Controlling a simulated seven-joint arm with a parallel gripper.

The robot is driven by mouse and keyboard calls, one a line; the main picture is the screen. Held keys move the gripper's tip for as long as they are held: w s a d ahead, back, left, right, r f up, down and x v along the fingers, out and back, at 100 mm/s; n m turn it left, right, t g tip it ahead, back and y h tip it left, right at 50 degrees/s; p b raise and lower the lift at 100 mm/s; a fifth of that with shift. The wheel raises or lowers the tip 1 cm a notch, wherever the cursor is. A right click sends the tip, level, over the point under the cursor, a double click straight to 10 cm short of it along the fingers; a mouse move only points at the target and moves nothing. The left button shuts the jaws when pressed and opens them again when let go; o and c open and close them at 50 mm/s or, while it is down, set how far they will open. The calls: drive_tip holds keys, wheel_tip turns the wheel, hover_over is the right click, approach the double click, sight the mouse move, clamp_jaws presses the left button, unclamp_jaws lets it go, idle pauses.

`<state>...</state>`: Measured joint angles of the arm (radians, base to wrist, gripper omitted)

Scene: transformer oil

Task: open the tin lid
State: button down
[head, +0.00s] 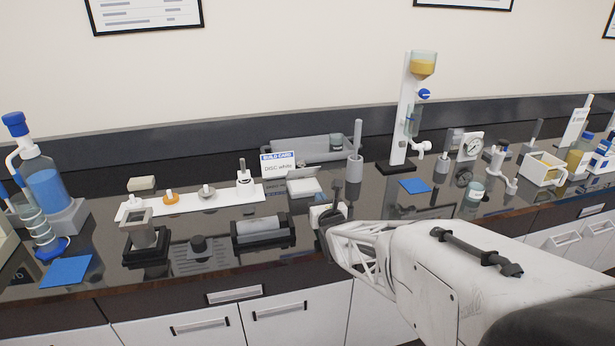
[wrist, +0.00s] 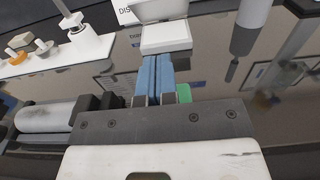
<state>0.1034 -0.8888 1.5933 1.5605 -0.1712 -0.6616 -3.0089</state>
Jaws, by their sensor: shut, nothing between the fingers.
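A small white tin (head: 305,187) sits on the dark bench, just right of the build card. In the wrist view the tin (wrist: 166,38) lies straight beyond my fingertips. A pale panel that looks like its lid (wrist: 160,9) stands raised at its back edge. My gripper (wrist: 155,58) is shut and empty, its blue fingers side by side, with their tips close to the tin's front face. I cannot tell whether they touch it. In the head view my gripper (head: 322,213) is in front of the tin, and its fingers are mostly hidden.
A grey cylinder (head: 355,168) stands to the right of the tin. The build card (head: 278,163) is to its left. A black cradle with a grey roller (head: 262,230) lies left of my gripper. A white strip with small parts (head: 190,200) is farther left.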

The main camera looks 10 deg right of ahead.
sight(305, 169)
drive_tip(key=shift+w+f, duration=0.15)
drive_tip(key=shift+w, duration=3.6)
drive_tip(key=shift+w+f, duration=0.15)
drive_tip(key=shift+w, duration=3.55)
drive_tip(key=shift+w+r+g, duration=0.1)
drive_tip(key=shift+g, duration=0.3)
drive_tip(key=shift+w+r+g, duration=0.2)
drive_tip(key=shift+g, duration=0.45)
drive_tip(key=shift+w+r+g, duration=0.2)
drive_tip(key=shift+g, duration=0.45)
drive_tip(key=shift+w+r+g, duration=0.2)
drive_tip(key=shift+r+g, duration=0.05)
drive_tip(key=shift+g, duration=0.05)
drive_tip(key=shift+w+r+g, duration=0.75)
drive_tip(key=shift+w+g, duration=0.15)
drive_tip(key=shift+g, duration=0.3)
drive_tip(key=shift+w+r, duration=0.3)
drive_tip(key=shift+w, duration=0.25)
drive_tip(key=shift+w+r, duration=0.25)
drive_tip(key=shift+w, duration=0.45)
drive_tip(key=shift+w+r, duration=0.2)
drive_tip(key=shift+w, duration=0.5)
drive_tip(key=shift+r, duration=0.1)
